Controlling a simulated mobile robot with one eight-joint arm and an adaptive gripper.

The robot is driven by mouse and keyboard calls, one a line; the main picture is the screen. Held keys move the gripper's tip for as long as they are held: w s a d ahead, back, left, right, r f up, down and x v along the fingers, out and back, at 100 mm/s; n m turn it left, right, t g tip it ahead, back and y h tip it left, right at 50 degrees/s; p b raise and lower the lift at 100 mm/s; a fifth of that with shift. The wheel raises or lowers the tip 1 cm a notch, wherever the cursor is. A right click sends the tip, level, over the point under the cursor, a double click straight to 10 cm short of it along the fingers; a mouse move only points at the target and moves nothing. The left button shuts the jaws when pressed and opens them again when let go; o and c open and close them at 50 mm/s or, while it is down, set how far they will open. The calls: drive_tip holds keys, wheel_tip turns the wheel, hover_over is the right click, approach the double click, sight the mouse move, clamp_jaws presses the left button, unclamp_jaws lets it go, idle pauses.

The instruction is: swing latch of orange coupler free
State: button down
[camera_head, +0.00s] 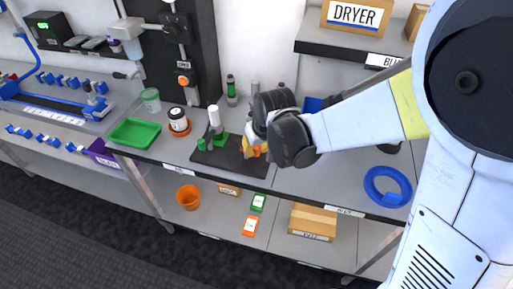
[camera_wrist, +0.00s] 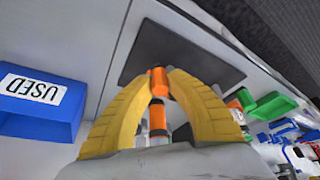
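The orange coupler (camera_wrist: 158,83) shows in the wrist view as a short orange cylinder between my gripper's (camera_wrist: 160,75) two yellow fingertips. The fingers close in on it from both sides, with no clear gap visible. A second orange band (camera_wrist: 158,118) with a white part below it lies farther back between the fingers. I cannot tell which orange piece is the latch. In the head view, my gripper (camera_head: 254,150) is low over the dark mat (camera_head: 228,162), and my dark wrist hides most of the coupler.
A green-based stand with a white cylinder (camera_head: 213,116) is left of my gripper on the mat. A green tray (camera_head: 134,133) and an orange-based jar (camera_head: 178,121) stand farther left. A blue USED bin (camera_wrist: 38,102) shows in the wrist view.

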drive_tip(key=shift+w+d+n+y, duration=0.25)
drive_tip(key=shift+n+y, duration=0.15)
drive_tip(key=shift+n, duration=0.6)
drive_tip(key=c, duration=1.3)
unclamp_jaws()
drive_tip(key=v, duration=1.2)
drive_tip(key=shift+w, duration=0.15)
